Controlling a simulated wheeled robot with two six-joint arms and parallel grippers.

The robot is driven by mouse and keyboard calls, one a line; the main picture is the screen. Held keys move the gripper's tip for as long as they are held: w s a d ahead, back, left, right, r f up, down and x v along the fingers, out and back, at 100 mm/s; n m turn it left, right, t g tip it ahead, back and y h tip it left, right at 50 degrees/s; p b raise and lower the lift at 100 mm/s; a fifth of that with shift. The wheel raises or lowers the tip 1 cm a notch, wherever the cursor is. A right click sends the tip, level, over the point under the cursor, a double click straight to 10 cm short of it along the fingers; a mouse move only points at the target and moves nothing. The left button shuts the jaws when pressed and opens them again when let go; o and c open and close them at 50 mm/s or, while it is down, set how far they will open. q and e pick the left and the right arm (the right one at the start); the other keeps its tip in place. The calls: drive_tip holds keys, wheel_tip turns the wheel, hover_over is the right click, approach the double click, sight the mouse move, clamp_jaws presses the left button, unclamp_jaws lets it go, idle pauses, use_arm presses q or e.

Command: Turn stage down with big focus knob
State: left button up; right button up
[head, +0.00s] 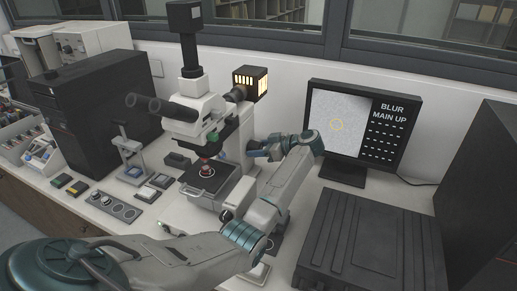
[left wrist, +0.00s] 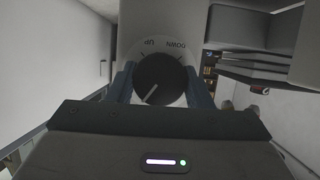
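The microscope (head: 196,115) stands on the bench with its stage (head: 203,181) under the objective. The big focus knob (left wrist: 160,80) shows in the left wrist view as a dark round knob with a white pointer line aimed to the lower left. The words UP and DOWN are printed above it. My left gripper (head: 252,151) is at the right side of the microscope. In the left wrist view, its blue-grey fingers (left wrist: 160,83) lie on both sides of the knob with no clear gap. The head view hides the knob behind the gripper. My right gripper is not in view.
The monitor (head: 360,128) reads "BLUR MAIN UP" beside a grainy picture with a yellow ring. A dark case (head: 370,245) lies at the front right. A black tower (head: 95,105) and small control boxes (head: 112,206) stand left of the microscope.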

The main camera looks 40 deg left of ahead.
use_arm(q)
drive_tip(key=c, duration=0.4)
drive_tip(key=shift+o, duration=0.2)
drive_tip(key=n+t+b, duration=0.2)
drive_tip(key=n, duration=0.1)
drive_tip(key=shift+f+y, duration=0.2)
drive_tip(key=shift+y, duration=0.1)
drive_tip(key=shift+r+n+t+b, duration=0.1)
drive_tip(key=shift+n+t+b, duration=0.45)
drive_tip(key=shift+n, duration=0.25)
drive_tip(key=shift+y, duration=0.3)
drive_tip(key=o, duration=1)
drive_tip(key=shift+s, duration=0.1)
drive_tip(key=shift+d, duration=0.1)
